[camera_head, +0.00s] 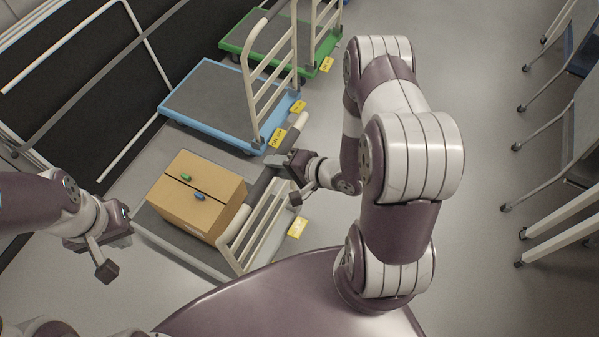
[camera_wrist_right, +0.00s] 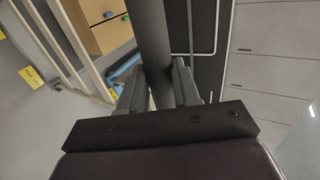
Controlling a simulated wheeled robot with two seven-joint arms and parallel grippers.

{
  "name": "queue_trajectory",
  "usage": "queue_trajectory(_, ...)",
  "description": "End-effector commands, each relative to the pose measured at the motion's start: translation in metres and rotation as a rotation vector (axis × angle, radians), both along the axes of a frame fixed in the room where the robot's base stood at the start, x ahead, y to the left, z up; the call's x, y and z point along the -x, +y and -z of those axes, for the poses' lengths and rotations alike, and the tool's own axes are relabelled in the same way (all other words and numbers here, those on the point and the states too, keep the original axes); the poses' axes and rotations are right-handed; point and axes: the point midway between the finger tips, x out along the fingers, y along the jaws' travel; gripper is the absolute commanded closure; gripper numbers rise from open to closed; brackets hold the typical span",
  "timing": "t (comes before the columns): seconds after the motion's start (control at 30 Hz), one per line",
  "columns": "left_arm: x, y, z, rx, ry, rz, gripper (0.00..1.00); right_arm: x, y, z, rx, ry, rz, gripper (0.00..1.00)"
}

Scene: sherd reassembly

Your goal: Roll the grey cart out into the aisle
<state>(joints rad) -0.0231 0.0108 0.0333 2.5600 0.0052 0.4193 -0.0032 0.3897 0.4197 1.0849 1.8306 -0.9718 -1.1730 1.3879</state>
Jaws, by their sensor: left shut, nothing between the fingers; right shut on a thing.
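The grey cart (camera_head: 185,243) stands at the lower left in the head view, with a cardboard box (camera_head: 196,196) on its deck. Its pale handle frame (camera_head: 262,232) rises at the deck's right end and carries a dark grip bar (camera_head: 262,184). My right gripper (camera_head: 287,163) is shut on this bar. In the right wrist view the dark bar (camera_wrist_right: 152,38) runs between the two fingers (camera_wrist_right: 161,85), which hide part of it. My left gripper (camera_head: 104,266) is shut and empty, left of the cart and apart from it.
A blue cart (camera_head: 213,92) and a green cart (camera_head: 262,38) stand in a row beyond the grey one. Small green and blue pieces (camera_head: 199,196) lie on the box. A dark panel (camera_head: 90,90) is on the left. Open floor (camera_head: 485,235) lies right, with chairs (camera_head: 565,130) along its edge.

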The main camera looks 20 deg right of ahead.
Motion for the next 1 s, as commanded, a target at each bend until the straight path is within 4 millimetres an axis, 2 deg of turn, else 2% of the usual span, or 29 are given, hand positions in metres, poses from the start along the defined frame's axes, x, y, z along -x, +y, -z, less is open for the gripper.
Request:
queue_trajectory(0.57, 0.0, 0.0, -0.013, 0.0, 0.0, 0.0, 1.0, 0.042, -0.032, 0.0, -0.002, 0.005, 0.002, 1.0)
queue_trajectory(0.97, 0.0, 0.0, -0.012, 0.0, 0.0, 0.0, 1.0, 0.042, -0.032, 0.001, 0.0, 0.004, -0.002, 1.0)
queue_trajectory(1.0, 0.0, 0.0, -0.012, 0.0, 0.0, 0.0, 1.0, 0.042, -0.032, 0.001, 0.0, 0.004, -0.002, 0.62)
